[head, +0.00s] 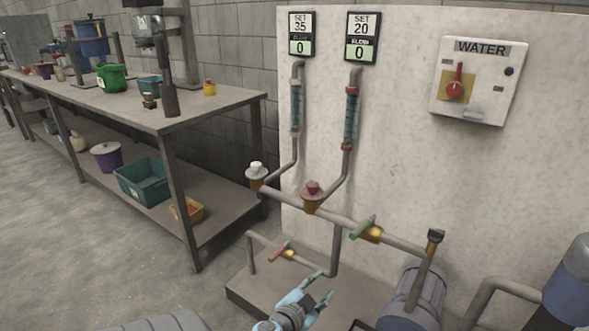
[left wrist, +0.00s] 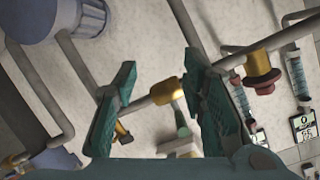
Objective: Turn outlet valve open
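A brass valve with a green lever (head: 362,227) sits on the sloping grey pipe; its lever lies across the pipe. A smaller brass valve with a red lever (head: 279,252) is on the lower pipe. No label shows which one is the outlet valve. My left gripper (head: 321,285) is open and empty, below and left of the green lever in the head view. In the left wrist view, the green lever (left wrist: 181,121) and brass valve body (left wrist: 168,90) appear between the spread fingers; contact is not visible. My right gripper is out of view.
A white knob (head: 257,170) and red knob (head: 312,188) top brass valves on the pipe. Both flow displays (head: 301,35) read 0. A WATER switch box (head: 474,80) hangs on the wall (head: 410,150). A blue-grey motor (head: 410,300) stands right of the gripper. A workbench (head: 215,103) is left.

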